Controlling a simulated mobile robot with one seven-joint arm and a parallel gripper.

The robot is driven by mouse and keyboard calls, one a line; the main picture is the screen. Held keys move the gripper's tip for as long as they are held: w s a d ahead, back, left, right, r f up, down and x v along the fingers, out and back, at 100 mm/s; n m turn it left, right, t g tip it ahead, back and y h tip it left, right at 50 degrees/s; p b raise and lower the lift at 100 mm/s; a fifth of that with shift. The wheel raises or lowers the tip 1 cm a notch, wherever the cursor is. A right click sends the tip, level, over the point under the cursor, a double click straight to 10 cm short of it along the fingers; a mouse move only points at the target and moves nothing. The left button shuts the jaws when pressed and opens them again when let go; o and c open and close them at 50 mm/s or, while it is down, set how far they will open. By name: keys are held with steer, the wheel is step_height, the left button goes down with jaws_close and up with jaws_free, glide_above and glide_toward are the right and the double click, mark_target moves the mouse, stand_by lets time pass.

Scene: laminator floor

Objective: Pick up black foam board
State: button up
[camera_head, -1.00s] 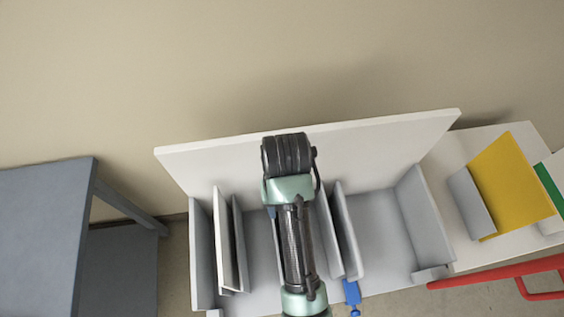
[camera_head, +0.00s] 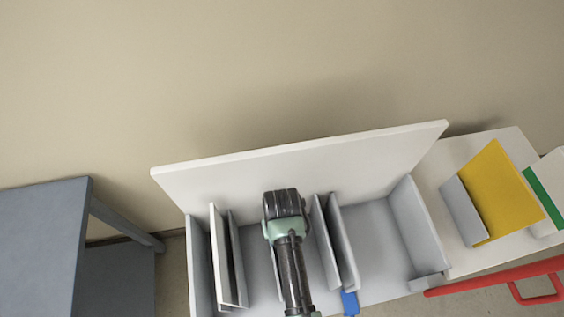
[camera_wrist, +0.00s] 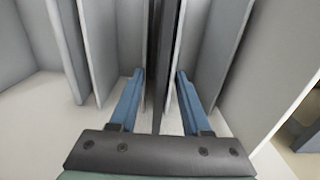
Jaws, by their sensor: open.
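The black foam board (camera_wrist: 160,45) stands on edge in a slot of the grey rack and shows as a thin dark strip in the wrist view. My gripper (camera_wrist: 160,76) is open, with one blue finger on each side of the board. Gaps show between the fingers and the board, so it is not clamped. In the head view my arm reaches down into the middle of the rack (camera_head: 372,225). There my arm hides the board and my fingertips.
Grey dividers stand close on both sides of the slot. A white panel (camera_head: 221,262) stands in the rack's left part. To the right are a yellow board (camera_head: 500,192) and a red rail (camera_head: 495,275). A grey table (camera_head: 40,245) is at left. The rack's right bay is empty.

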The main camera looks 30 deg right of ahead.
jaws_close()
stand_by(1.4)
